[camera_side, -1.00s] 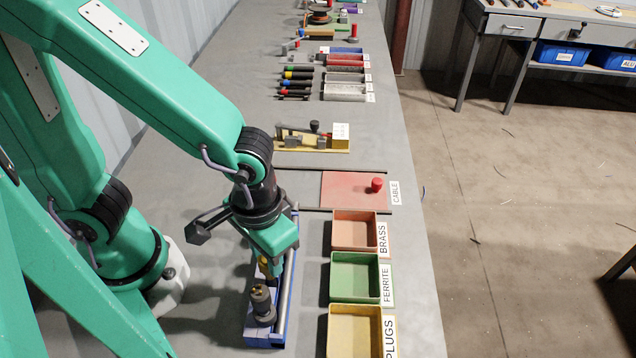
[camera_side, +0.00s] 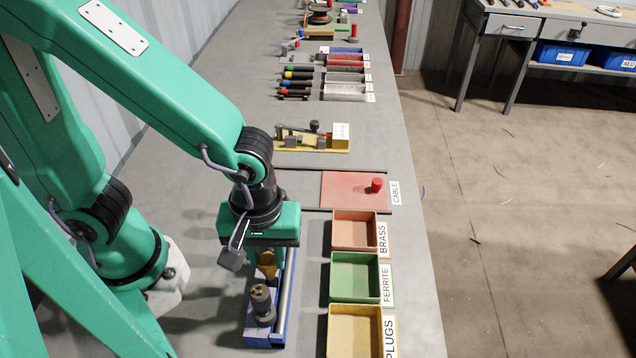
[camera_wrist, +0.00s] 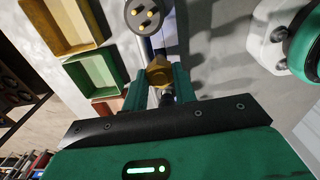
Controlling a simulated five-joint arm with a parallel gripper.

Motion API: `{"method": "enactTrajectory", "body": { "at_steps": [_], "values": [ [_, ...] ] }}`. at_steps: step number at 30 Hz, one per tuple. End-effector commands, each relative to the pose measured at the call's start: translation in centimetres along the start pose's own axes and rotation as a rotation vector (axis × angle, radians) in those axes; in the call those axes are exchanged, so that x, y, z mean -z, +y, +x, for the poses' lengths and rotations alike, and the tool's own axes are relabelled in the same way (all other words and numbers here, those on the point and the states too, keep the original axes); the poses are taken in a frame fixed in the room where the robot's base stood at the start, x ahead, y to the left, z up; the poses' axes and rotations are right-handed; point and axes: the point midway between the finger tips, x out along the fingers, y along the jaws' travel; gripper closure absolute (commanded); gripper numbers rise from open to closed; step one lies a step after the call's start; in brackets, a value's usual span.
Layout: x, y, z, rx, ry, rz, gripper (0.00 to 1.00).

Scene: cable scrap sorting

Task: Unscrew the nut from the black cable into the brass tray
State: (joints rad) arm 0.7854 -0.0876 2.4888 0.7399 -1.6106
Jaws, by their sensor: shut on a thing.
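The brass-coloured nut (camera_side: 266,261) sits in the blue fixture (camera_side: 254,335). It also shows in the wrist view (camera_wrist: 159,75), between my fingertips. My gripper (camera_side: 266,257) points down over the fixture and is shut on the nut. In the wrist view, my green fingers (camera_wrist: 160,86) stand on either side of it. A short dark piece (camera_wrist: 167,98), perhaps the black cable, shows between the fingers; most of the cable is hidden. The brass tray (camera_side: 355,213), labelled BRASS, stands right of the fixture and looks empty. Its reddish-brown rim also shows in the wrist view (camera_wrist: 108,99).
A grey round connector with yellow pins (camera_side: 261,300) stands at the fixture's near end. The green FERRITE tray (camera_side: 355,255) and yellow PLUGS tray (camera_side: 355,308) line up nearer. A red CABLE pad (camera_side: 345,188) holds a red cylinder (camera_side: 377,185). A yellow-based device (camera_side: 312,145) stands beyond.

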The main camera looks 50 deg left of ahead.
Motion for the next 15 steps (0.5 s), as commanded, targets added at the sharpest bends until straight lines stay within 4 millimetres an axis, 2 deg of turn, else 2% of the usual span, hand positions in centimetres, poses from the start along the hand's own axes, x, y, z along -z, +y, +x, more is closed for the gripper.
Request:
{"method": "enactTrajectory", "body": {
  "at_steps": [6,15],
  "values": [
    [0.0,-0.05,0.05,0.002,0.0,-0.139,0.96],
    [0.0,-0.06,0.06,0.002,0.0,-0.167,0.96]
  ]
}}
